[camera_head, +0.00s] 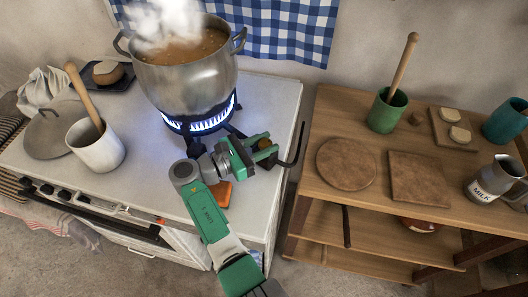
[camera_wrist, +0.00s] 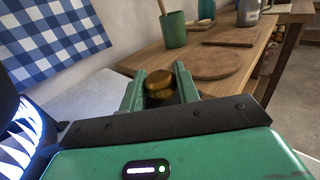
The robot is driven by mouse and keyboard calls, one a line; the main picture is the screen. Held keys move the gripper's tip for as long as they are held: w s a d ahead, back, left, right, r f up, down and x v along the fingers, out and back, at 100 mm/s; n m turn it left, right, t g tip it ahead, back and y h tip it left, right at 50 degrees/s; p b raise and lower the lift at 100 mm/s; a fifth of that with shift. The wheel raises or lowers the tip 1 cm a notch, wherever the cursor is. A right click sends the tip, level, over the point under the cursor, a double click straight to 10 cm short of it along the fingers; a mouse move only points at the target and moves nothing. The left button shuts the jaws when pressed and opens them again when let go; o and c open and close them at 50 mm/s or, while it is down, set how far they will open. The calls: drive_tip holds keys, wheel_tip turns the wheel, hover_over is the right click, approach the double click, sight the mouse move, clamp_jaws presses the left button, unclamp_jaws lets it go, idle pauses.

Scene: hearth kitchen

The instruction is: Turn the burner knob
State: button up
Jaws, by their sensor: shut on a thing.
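My gripper (camera_head: 259,150) is over the right side of the white stove top, to the right of the lit burner. It is shut on a round brass knob (camera_wrist: 160,80), which shows between the two green fingers in the wrist view. In the head view only a little of the knob (camera_head: 265,143) shows, as the fingers hide the rest. A large steel pot (camera_head: 188,85) of steaming brown stew stands on the burner (camera_head: 210,122), where blue-white flames burn. The knob's turn angle cannot be told.
A white crock (camera_head: 97,150) with a wooden handle and a round lid (camera_head: 48,132) are at the left of the stove. Small dark knobs (camera_head: 45,188) line the stove front. A wooden table (camera_head: 330,120) with boards and cups stands to the right, across a gap.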

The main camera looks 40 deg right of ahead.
sight(265, 145)
drive_tip(key=shift+f+m+g+b, duration=0.2)
drive_tip(key=shift+m+g+b, duration=0.4)
drive_tip(key=shift+g+b, duration=0.3)
drive_tip(key=shift+r+g+y, duration=0.15)
drive_tip(key=shift+g+y, duration=0.15)
drive_tip(key=shift+y, duration=0.1)
drive_tip(key=o, duration=1)
drive_tip(key=shift+c, duration=0.2)
drive_tip(key=shift+r, duration=0.15)
drive_tip(key=r+p, duration=0.2)
drive_tip(key=s+r+p, duration=0.1)
drive_tip(key=r+p, duration=0.1)
drive_tip(key=shift+a+r, duration=0.1)
drive_tip(key=shift+a, duration=0.1)
drive_tip(key=s+a+p, duration=0.6)
drive_tip(key=s+a, duration=0.1)
drive_tip(key=s, duration=0.5)
drive_tip(key=shift+s+a+r+p, duration=0.25)
drive_tip(key=shift+s+a+p, duration=0.05)
drive_tip(key=shift+s+a, duration=0.1)
